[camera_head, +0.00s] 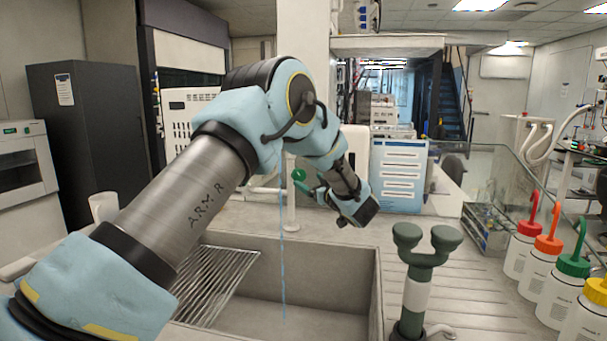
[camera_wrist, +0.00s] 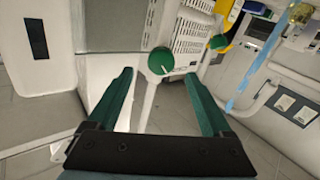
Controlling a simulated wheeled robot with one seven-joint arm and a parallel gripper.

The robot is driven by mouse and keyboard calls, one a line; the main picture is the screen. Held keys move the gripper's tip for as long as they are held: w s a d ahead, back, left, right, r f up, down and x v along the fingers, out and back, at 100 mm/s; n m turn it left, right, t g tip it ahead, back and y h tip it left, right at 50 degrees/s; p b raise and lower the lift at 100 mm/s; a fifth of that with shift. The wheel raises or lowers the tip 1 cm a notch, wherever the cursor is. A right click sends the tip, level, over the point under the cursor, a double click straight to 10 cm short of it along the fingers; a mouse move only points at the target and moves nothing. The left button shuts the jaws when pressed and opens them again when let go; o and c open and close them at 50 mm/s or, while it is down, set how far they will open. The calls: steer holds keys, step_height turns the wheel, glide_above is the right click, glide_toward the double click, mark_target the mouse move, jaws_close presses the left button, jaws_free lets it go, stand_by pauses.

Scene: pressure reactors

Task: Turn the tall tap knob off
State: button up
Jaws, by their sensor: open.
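The tall tap's knob (camera_head: 299,174) is round and green, on a white post (camera_head: 290,210) behind the sink. A thin blue stream of water (camera_head: 283,260) falls into the sink. In the wrist view the green knob (camera_wrist: 161,61), with a pale mark on its face, sits on a white stem. My gripper (camera_head: 312,188) is beside the knob, partly hidden by my wrist. In the wrist view my gripper (camera_wrist: 159,76) is open and empty, with its green fingers either side of the knob's line. The knob appears at or just beyond the fingertips; contact is not visible.
The grey sink (camera_head: 376,290) holds a wire rack (camera_head: 215,280). A dark green two-headed fixture (camera_head: 418,285) stands to its right. Several wash bottles (camera_head: 520,250) line the right side. The water stream (camera_wrist: 252,68) passes right of my fingers in the wrist view.

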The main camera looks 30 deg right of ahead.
mark_target(301, 176)
steer(key=w+p, duration=0.1)
steer(key=w, duration=0.5)
steer(key=shift+w+p, duration=0.4)
jaws_close()
